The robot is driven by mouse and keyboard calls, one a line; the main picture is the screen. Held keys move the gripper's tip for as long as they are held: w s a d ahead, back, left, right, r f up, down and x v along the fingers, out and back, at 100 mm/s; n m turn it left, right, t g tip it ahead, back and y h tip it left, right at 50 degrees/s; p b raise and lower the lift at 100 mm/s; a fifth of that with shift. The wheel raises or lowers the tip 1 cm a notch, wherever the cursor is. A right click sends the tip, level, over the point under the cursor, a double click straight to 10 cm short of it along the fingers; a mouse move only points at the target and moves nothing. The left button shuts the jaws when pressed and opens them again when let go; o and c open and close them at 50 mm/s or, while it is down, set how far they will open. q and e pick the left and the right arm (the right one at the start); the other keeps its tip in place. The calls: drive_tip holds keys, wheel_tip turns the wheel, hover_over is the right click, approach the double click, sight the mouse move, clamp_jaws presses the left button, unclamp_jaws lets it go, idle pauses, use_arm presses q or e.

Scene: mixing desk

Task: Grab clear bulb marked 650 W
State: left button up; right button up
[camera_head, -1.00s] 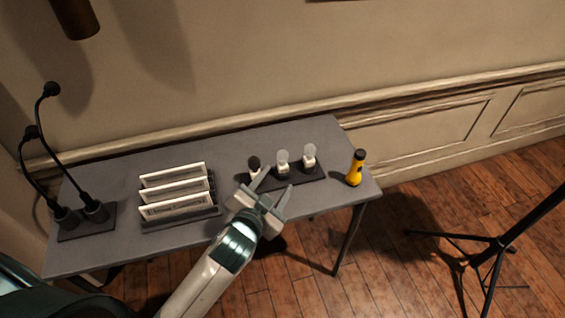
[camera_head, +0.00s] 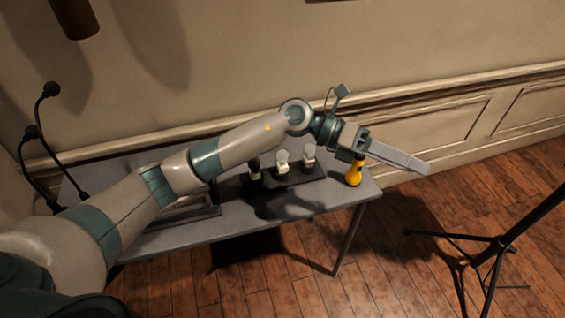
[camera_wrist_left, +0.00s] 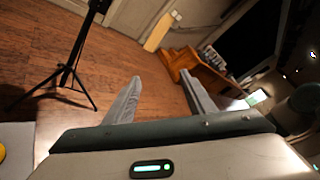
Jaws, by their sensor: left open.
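Three bulbs stand in a row on a black tray (camera_head: 268,196) on the grey table. The left bulb (camera_head: 254,167) is dark and partly behind my arm. The middle bulb (camera_head: 283,160) and the right bulb (camera_head: 309,156) look clear with white bases. Their markings are too small to read. My left gripper (camera_head: 420,166) is open and empty, to the right of the bulbs and past the table's right end. Its two spread fingers also show in the left wrist view (camera_wrist_left: 160,77), with only floor between them. My right gripper is not in view.
A yellow flashlight (camera_head: 354,174) stands at the table's (camera_head: 335,195) right end, just under my left wrist. A black tripod (camera_head: 495,245) stands on the floor at right.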

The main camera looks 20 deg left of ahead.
use_arm(q)
drive_tip(key=w+a+f+m+y, duration=0.2)
drive_tip(key=w+a+f+y, duration=0.25)
drive_tip(key=a, duration=0.25)
drive_tip(key=w+a+f+m+y, duration=0.1)
drive_tip(key=w+a+f+y, duration=0.2)
drive_tip(key=a+y, duration=0.35)
drive_tip(key=w+a+r+y, duration=0.1)
drive_tip(key=w+a+y, duration=0.1)
drive_tip(key=a, duration=0.5)
drive_tip(key=w+a+r+t+y, duration=0.1)
drive_tip(key=w+a+r+y, duration=0.1)
drive_tip(key=a, duration=0.6)
drive_tip(key=shift+w+n+y, duration=0.4)
drive_tip(key=shift+w+y, duration=0.05)
drive_tip(key=shift+y, duration=0.15)
